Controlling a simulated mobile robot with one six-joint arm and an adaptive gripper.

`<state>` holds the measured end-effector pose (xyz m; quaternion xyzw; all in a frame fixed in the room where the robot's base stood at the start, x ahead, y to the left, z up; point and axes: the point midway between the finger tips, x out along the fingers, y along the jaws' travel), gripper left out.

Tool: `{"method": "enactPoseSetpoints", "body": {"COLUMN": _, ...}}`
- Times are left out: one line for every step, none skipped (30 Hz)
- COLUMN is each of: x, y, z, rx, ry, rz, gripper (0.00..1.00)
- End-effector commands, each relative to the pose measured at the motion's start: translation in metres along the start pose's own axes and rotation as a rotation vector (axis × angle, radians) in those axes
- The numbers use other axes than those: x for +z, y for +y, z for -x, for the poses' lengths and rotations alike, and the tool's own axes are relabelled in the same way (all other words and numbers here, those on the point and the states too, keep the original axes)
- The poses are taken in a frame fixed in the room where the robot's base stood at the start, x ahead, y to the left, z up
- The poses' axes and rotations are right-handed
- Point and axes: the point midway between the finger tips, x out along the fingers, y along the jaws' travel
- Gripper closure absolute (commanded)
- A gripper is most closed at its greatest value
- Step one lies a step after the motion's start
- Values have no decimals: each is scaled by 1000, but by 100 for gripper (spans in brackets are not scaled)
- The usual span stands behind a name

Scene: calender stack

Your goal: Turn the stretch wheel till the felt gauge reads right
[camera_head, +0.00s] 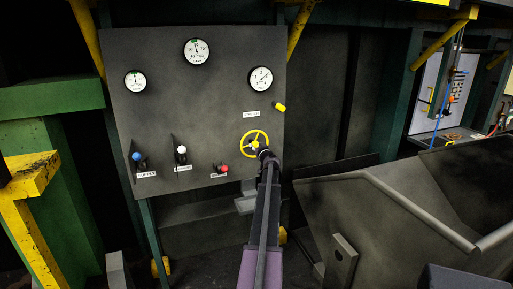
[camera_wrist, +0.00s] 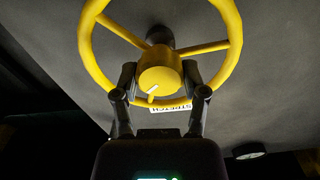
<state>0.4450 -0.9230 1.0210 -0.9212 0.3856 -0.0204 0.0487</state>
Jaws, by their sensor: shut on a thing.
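The yellow stretch wheel (camera_head: 242,139) is on the right part of the grey panel. In the wrist view the wheel (camera_wrist: 232,18) fills the upper middle, with a yellow hub (camera_wrist: 158,78) bearing a white pointer mark. A label reading STRETCH (camera_wrist: 171,108) shows upside down behind it. My gripper (camera_wrist: 160,82) has one finger on each side of the hub and is shut on it. In the head view my gripper (camera_head: 264,153) covers the wheel's lower right. Three round white gauges sit above: left (camera_head: 135,81), middle (camera_head: 197,51) and right (camera_head: 261,79). Their captions are too small to read.
Blue (camera_head: 136,156), white (camera_head: 182,150) and red (camera_head: 224,168) knobs sit low on the panel. A small yellow handle (camera_head: 279,106) is above the wheel. A grey trough (camera_head: 400,205) stands at right, and a yellow bracket (camera_head: 28,180) at left.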

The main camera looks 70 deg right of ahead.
Motion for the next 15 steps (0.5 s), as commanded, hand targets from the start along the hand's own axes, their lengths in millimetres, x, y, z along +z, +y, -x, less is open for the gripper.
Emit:
{"method": "enactPoseSetpoints", "body": {"x": -1, "y": 1, "z": -2, "rx": 2, "ry": 1, "rz": -1, "gripper": 100}}
{"method": "enactPoseSetpoints", "body": {"x": -1, "y": 1, "z": -2, "rx": 3, "ry": 1, "rz": -1, "gripper": 100}}
{"method": "enactPoseSetpoints", "body": {"x": -1, "y": 1, "z": -2, "rx": 2, "ry": 1, "rz": -1, "gripper": 32}}
{"method": "enactPoseSetpoints", "body": {"x": -1, "y": 1, "z": -2, "rx": 2, "ry": 1, "rz": -1, "gripper": 23}}
{"method": "enactPoseSetpoints", "body": {"x": -1, "y": 1, "z": -2, "rx": 2, "ry": 1, "rz": -1, "gripper": 14}}
{"method": "enactPoseSetpoints", "body": {"x": -1, "y": 1, "z": -2, "rx": 2, "ry": 1, "rz": 0, "gripper": 9}}
{"method": "enactPoseSetpoints", "body": {"x": -1, "y": 1, "z": -2, "rx": 2, "ry": 1, "rz": 0, "gripper": 9}}
{"method": "enactPoseSetpoints", "body": {"x": 0, "y": 1, "z": -1, "rx": 2, "ry": 1, "rz": 0, "gripper": 9}}
{"method": "enactPoseSetpoints", "body": {"x": 0, "y": 1, "z": -1, "rx": 2, "ry": 1, "rz": 0, "gripper": 9}}
{"method": "enactPoseSetpoints", "body": {"x": 0, "y": 1, "z": -1, "rx": 1, "ry": 1, "rz": 0, "gripper": 9}}
{"method": "enactPoseSetpoints", "body": {"x": 0, "y": 1, "z": -1, "rx": 1, "ry": 1, "rz": 0, "gripper": 9}}
{"method": "enactPoseSetpoints", "body": {"x": 0, "y": 1, "z": -1, "rx": 1, "ry": 1, "rz": 0, "gripper": 9}}
{"method": "enactPoseSetpoints", "body": {"x": 0, "y": 1, "z": -1, "rx": 1, "ry": 1, "rz": 0, "gripper": 9}}
{"method": "enactPoseSetpoints", "body": {"x": 0, "y": 1, "z": -1, "rx": 1, "ry": 0, "rz": 1, "gripper": 9}}
{"method": "enactPoseSetpoints", "body": {"x": 0, "y": 1, "z": -1, "rx": 1, "ry": 0, "rz": 1, "gripper": 9}}
